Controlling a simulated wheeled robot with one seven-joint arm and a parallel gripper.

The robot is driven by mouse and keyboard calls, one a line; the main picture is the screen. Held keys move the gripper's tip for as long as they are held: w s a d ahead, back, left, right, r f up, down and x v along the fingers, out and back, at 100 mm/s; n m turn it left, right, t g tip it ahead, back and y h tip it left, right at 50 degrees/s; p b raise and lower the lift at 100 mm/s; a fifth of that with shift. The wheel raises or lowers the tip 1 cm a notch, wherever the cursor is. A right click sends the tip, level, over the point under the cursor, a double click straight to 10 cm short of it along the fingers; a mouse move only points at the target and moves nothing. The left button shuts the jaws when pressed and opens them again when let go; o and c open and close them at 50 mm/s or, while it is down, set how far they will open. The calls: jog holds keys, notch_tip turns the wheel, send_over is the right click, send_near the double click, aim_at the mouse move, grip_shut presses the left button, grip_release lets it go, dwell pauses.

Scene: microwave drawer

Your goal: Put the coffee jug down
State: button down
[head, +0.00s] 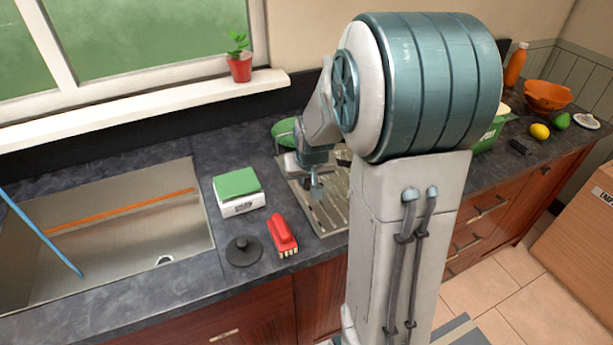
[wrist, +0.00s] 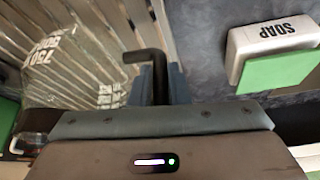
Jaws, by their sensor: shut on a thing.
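The coffee jug (wrist: 62,62) is clear glass with white volume marks and shows at the left of the wrist view. Its black handle (wrist: 146,56) runs between the fingers of my gripper (wrist: 160,85), which is shut on it. The jug is over the slatted metal draining tray (wrist: 195,12); I cannot tell whether its base touches the slats. In the head view my gripper (head: 316,188) is over the tray (head: 328,212), and my arm hides much of that area. The jug is hard to make out there.
A white soap box (head: 240,205) with a green sponge (head: 236,182), a red brush (head: 282,235) and a dark round lid (head: 243,250) lie left of the tray. The sink (head: 130,235) is further left.

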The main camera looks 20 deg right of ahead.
jog(key=shift+f, duration=0.15)
jog(key=c, duration=1.8)
grip_release()
jog(key=shift+f, duration=0.2)
jog(key=o, duration=0.4)
jog(key=shift+o, duration=0.2)
jog(key=shift+r, duration=0.2)
jog(key=d+b+v, duration=0.1)
jog(key=v, duration=1)
jog(key=s+a+n, duration=0.1)
jog(key=s+a, duration=0.3)
jog(key=s, duration=0.4)
jog(key=s+a+n+g, duration=0.1)
jog(key=s+a, duration=0.3)
jog(key=s, duration=0.4)
jog(key=shift+s+a+f+y, duration=0.25)
jog(key=shift+s+f+y, duration=0.05)
jog(key=shift+s+y, duration=0.1)
